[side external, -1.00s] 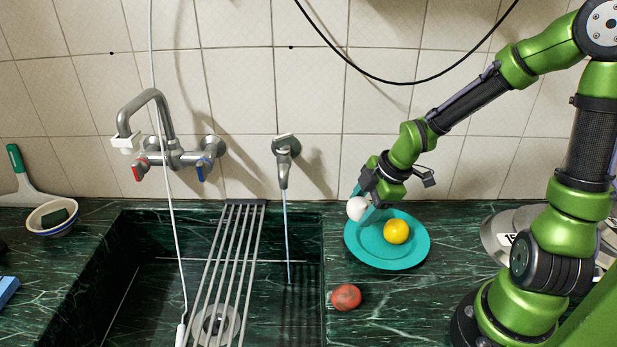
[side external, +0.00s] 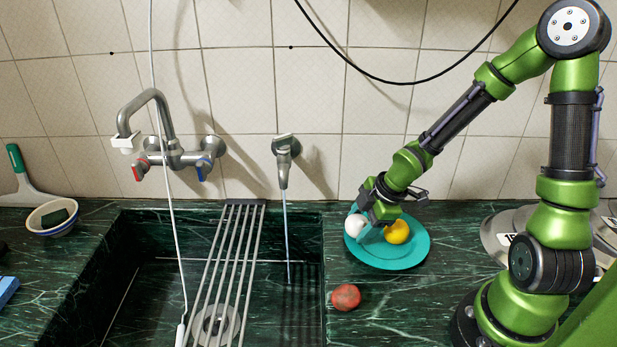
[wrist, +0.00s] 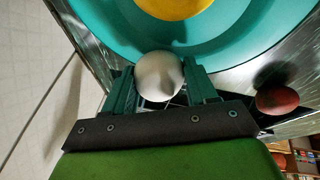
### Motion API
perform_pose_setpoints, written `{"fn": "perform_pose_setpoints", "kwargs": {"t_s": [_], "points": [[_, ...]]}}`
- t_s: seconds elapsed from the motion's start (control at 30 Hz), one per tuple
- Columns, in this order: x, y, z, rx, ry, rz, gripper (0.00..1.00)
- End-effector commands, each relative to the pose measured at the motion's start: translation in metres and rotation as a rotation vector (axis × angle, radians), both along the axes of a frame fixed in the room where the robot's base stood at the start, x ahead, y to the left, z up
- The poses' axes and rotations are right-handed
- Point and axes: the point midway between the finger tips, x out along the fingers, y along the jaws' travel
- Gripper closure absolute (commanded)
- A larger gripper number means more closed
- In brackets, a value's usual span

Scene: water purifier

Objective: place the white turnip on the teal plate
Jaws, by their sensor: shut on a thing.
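The white turnip (side external: 355,225) is held between the teal fingers of my gripper (side external: 363,224), over the left edge of the teal plate (side external: 385,262). In the wrist view the turnip (wrist: 159,76) sits between the two fingers of my gripper (wrist: 162,86), in front of the plate (wrist: 235,40). Whether the turnip touches the plate I cannot tell. A yellow round fruit (side external: 397,232) lies on the plate, to the right of the turnip; it also shows in the wrist view (wrist: 174,8).
A reddish round item (side external: 346,297) lies on the counter in front of the plate, near the sink edge. The sink (side external: 140,300) with a metal rack (side external: 228,260) is to the left. A silver round pan or lid (side external: 492,232) is at the right. The tiled wall stands behind.

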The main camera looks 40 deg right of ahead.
Motion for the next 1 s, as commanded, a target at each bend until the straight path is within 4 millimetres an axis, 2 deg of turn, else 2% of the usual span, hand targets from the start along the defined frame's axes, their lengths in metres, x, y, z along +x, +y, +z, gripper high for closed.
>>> {"fn": "perform_pose_setpoints", "kwargs": {"t_s": [0.5, 0.53, 0.67, 1.0], "points": [[0.000, 0.000, -0.011, 0.000, 0.001, 0.001, 0.76], [0.000, 0.000, -0.011, 0.000, 0.001, 0.000, 0.39], [-0.001, 0.000, -0.011, 0.000, 0.002, -0.001, 0.19], [-0.003, 0.000, -0.009, 0.002, 0.008, -0.001, 0.18]]}}
